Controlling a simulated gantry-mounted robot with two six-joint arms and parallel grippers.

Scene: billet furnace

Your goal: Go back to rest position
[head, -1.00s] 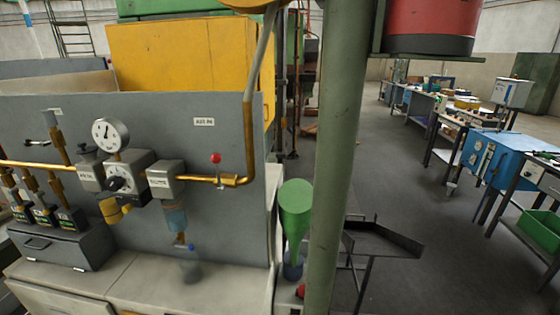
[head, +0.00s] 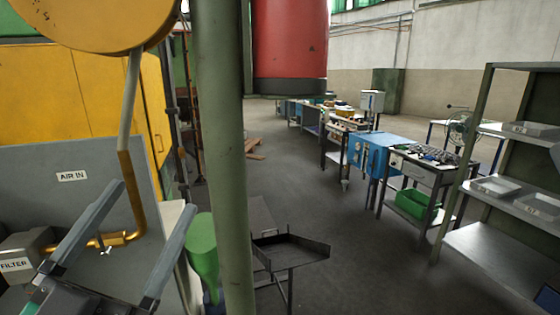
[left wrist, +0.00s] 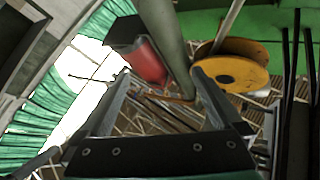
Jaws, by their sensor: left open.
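My left gripper (head: 128,222) is at the lower left of the head view, its two long grey fingers spread wide apart with nothing between them. It stands in front of the grey panel (head: 70,180) with the AIR IN label and the brass pipe. The left wrist view shows the same open fingers (left wrist: 160,85) pointing up toward the roof, with no object between them. My right gripper is in neither view.
A green post (head: 228,150) stands close by at centre-left. A red cylinder (head: 289,45) and a yellow reel (head: 90,15) hang above. A dark tray stand (head: 290,250), benches and a shelf rack (head: 480,240) stand to the right.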

